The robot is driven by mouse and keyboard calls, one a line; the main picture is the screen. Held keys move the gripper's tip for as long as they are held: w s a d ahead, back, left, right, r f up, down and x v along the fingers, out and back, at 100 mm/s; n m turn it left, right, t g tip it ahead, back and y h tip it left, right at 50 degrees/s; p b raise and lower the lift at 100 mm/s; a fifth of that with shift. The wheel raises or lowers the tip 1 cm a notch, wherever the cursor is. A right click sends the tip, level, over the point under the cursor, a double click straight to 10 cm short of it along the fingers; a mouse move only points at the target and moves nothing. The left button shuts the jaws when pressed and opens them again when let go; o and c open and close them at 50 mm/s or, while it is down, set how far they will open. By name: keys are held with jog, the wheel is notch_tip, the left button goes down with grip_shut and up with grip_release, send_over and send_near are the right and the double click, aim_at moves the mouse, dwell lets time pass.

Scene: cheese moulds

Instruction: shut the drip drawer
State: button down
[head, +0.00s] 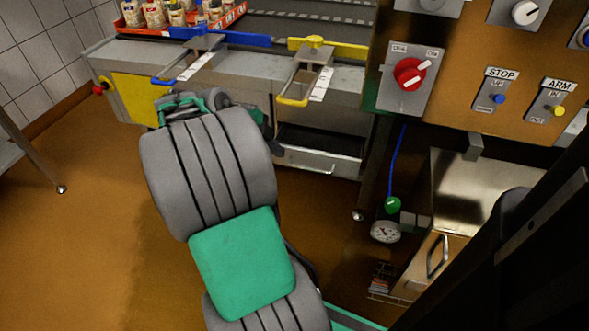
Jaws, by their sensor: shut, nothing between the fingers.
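The drip drawer (322,161) is a grey metal drawer low in the machine's front, right of my arm. It stands pulled out, with its dark inside showing above and behind the front panel. A slim handle runs along that panel. My arm reaches up from the bottom of the head view, and its wrist end is at the drawer's left, in front of the machine. My gripper's fingers are hidden behind my arm, so I cannot tell whether they touch the drawer. The drawer's left end is close to my arm.
Above the drawer, a yellow-handled lever (293,101) and a blue-handled lever (167,82) stick out from the machine. A control panel with a red knob (408,74) hangs at the right. A steel cabinet (468,193) stands below it. Open floor (90,235) lies at left.

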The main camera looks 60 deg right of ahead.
aim_at(298, 154)
jog(key=b+x, duration=0.3)
jog(key=x, duration=0.6)
jog(key=shift+s+d+f, duration=0.1)
jog(key=shift+s+f, duration=0.1)
jog(key=shift+f, duration=0.15)
jog(key=d, duration=0.1)
jog(key=d+b, duration=0.1)
jog(key=d, duration=0.1)
jog(key=shift+w+d, duration=0.3)
jog(key=shift+w+d+r, duration=0.1)
jog(key=shift+d+r, duration=0.05)
jog(key=shift+d, duration=0.1)
